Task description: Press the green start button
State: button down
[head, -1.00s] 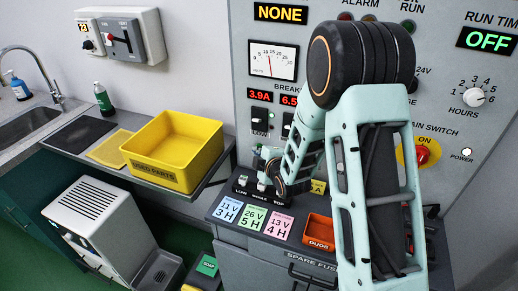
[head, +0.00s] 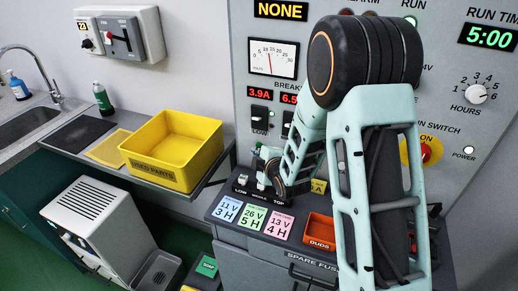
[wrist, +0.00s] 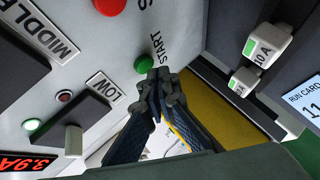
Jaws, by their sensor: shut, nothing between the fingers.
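The green start button (wrist: 144,64) sits on the grey panel in the wrist view, beside the word START. My gripper (wrist: 161,76) is shut and empty, its fingertips right at the button's edge; I cannot tell whether they touch it. In the head view my arm covers the middle of the panel, and I cannot make out the button there.
A red button (wrist: 109,6) is near the green one. Fuses (wrist: 258,52) stand close to my gripper in the wrist view. Run cards (head: 252,219) and an orange DUDS tray (head: 318,229) lie on the cabinet top. A yellow bin (head: 176,165) stands on the left shelf.

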jog(key=shift+s+a, duration=0.1)
jog(key=shift+s, duration=0.15)
jog(key=shift+s+a+b, duration=0.3)
jog(key=shift+s+b, duration=0.05)
jog(key=shift+s, duration=0.45)
jog(key=shift+s+a+b, duration=0.25)
jog(key=shift+s+b, duration=0.15)
jog(key=shift+s, duration=0.35)
jog(key=shift+s+a+b, duration=0.3)
jog(key=shift+s+b, duration=0.05)
jog(key=shift+s, duration=0.45)
